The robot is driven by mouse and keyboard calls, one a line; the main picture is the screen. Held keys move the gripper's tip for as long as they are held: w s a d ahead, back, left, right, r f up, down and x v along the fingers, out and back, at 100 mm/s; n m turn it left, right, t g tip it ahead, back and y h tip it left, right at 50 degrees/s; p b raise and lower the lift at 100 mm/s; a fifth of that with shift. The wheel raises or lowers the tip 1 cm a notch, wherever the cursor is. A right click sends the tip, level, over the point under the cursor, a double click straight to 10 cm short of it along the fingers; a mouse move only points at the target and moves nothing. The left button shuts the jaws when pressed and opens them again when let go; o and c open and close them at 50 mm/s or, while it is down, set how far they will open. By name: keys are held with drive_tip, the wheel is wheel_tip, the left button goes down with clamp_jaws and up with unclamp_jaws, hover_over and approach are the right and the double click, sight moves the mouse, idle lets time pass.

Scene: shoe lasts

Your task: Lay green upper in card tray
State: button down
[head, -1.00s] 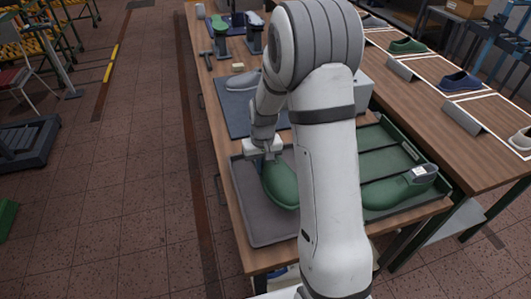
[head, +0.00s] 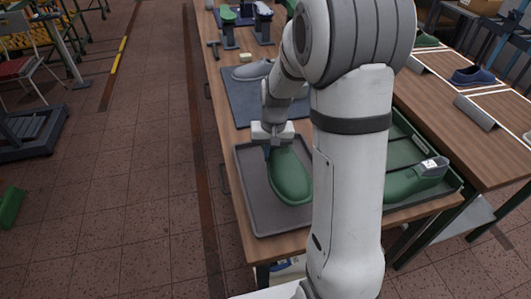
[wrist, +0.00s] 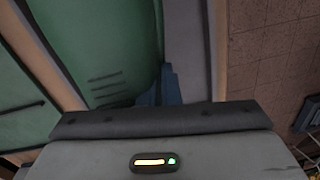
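The green upper (head: 291,179) sits within the outline of the shallow grey tray (head: 251,190), its rounded end toward the front. The tray is probably the card tray. I cannot tell whether the upper touches its floor. My gripper (head: 269,152) is at the upper's far end, near the tray's back edge. In the wrist view the upper (wrist: 105,45) fills the upper left, and my blue fingers (wrist: 160,92) sit close together at its edge. They appear shut on that edge, though the contact is partly hidden. The tray also shows on the right (wrist: 185,45).
A green tray (head: 408,130) holding a green shoe form with a white label (head: 408,182) is to the right, partly behind my arm. A dark mat (head: 240,103) with a grey shoe form (head: 252,71) lies behind.

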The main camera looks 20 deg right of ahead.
drive_tip(key=shift+s+f+b, duration=0.1)
drive_tip(key=shift+f+b, duration=2.7)
drive_tip(key=shift+f, duration=1.15)
drive_tip(key=shift+f, duration=0.15)
drive_tip(key=c, duration=2.1)
unclamp_jaws()
drive_tip(key=o, duration=0.5)
drive_tip(key=shift+o, duration=0.2)
wheel_tip(320, 180, up, 8)
drive_tip(key=shift+d, duration=0.25)
drive_tip(key=shift+f, duration=0.1)
drive_tip(key=shift+s, duration=0.15)
